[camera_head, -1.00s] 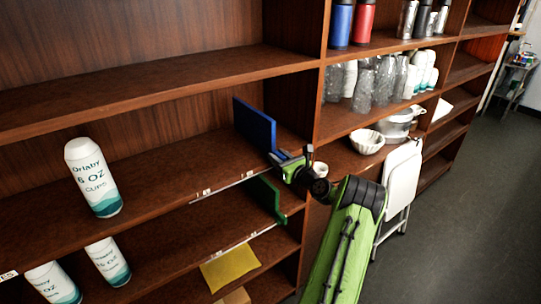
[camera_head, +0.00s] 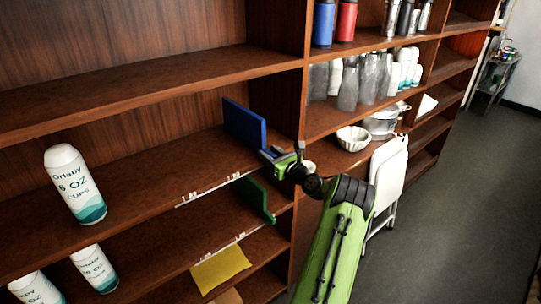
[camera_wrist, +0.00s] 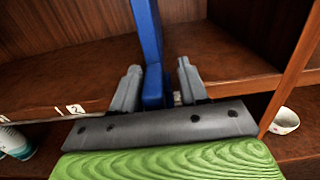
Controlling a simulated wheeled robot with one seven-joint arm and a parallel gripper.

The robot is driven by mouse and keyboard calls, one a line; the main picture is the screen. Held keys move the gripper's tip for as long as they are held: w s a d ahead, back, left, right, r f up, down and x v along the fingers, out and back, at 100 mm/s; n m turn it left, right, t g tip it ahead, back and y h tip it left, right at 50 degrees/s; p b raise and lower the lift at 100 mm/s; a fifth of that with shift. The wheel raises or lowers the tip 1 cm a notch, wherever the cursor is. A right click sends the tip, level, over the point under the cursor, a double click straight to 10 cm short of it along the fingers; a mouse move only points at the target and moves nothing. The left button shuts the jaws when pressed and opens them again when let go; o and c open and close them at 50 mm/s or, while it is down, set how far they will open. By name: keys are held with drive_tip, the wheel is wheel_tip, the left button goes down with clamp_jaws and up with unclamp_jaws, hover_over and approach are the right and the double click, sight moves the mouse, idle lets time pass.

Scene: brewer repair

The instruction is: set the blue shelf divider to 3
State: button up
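The blue shelf divider (camera_head: 244,124) stands upright on the middle shelf, near the upright panel at its right end. In the wrist view the divider (camera_wrist: 152,84) runs back between my gripper's two grey fingers. My gripper (camera_head: 273,156) is at the divider's front end. The fingers (camera_wrist: 158,88) are open around it, the left one very close to it, the right one with a visible gap. A number strip (camera_head: 215,190) runs along the shelf's front edge. The wrist view shows a label 2 (camera_wrist: 77,108) left of the divider; a 3 label is not readable.
A green divider (camera_head: 256,197) stands on the shelf below, above a yellow sheet (camera_head: 220,270). A cup sleeve (camera_head: 75,185) stands far left on the middle shelf. A white bowl (camera_head: 353,138) and a folded white chair (camera_head: 388,180) are to the right.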

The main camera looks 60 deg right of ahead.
drive_tip(key=shift+f, duration=0.2)
drive_tip(key=shift+s+a, duration=0.1)
drive_tip(key=shift+s, duration=0.2)
drive_tip(key=b+v, duration=0.1)
drive_tip(key=v, duration=1.4)
drive_tip(key=shift+b, duration=0.3)
drive_tip(key=shift+r, duration=0.15)
